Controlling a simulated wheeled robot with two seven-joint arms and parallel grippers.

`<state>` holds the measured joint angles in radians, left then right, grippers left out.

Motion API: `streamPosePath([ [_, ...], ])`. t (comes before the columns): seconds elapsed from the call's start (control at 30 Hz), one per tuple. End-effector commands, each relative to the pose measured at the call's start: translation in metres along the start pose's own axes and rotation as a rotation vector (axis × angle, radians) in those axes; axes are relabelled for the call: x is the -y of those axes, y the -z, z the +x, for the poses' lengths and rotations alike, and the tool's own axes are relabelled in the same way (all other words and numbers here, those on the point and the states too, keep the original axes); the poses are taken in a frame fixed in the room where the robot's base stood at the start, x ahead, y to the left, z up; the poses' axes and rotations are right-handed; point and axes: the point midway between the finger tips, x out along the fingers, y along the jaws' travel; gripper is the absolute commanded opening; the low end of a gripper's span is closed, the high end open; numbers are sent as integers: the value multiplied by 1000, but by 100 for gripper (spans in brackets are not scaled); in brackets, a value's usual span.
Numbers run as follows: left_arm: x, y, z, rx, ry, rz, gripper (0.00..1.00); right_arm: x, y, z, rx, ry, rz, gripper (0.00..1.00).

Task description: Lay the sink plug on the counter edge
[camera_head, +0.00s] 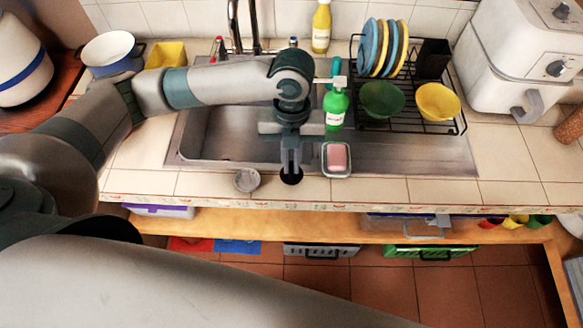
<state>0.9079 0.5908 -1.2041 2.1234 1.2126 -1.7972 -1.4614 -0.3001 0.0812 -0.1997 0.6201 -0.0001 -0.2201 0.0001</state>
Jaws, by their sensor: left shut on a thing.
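My left gripper (291,167) points straight down at the front rim of the sink (225,127). It is shut on a dark, round sink plug (291,180), which shows just below the fingertips. The plug appears over the tiled counter edge (400,190), between a round grey item and a soap dish. I cannot tell whether it touches the counter. The fingers hide part of it. My right gripper does not show.
A small round grey item (246,180) lies left of the plug, and a pink soap in a dish (337,158) stands right. A green bottle (336,107) and a dish rack (408,118) stand behind. The counter front at right is clear.

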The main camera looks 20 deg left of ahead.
Motion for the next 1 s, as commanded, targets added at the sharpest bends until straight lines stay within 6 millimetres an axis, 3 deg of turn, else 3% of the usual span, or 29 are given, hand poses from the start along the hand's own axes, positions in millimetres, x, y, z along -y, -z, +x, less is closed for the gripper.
streamPosePath([
  [0.4,0,-4,37,0,-1,-1,0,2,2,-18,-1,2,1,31],
  [0.8,0,-5,42,0,0,0,0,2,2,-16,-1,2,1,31],
  [0.83,0,-5,42,0,0,0,13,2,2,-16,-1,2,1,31],
  [0.9,0,-5,42,0,0,0,27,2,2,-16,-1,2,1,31],
  [1.0,0,-5,42,0,0,0,27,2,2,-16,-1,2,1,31],
])
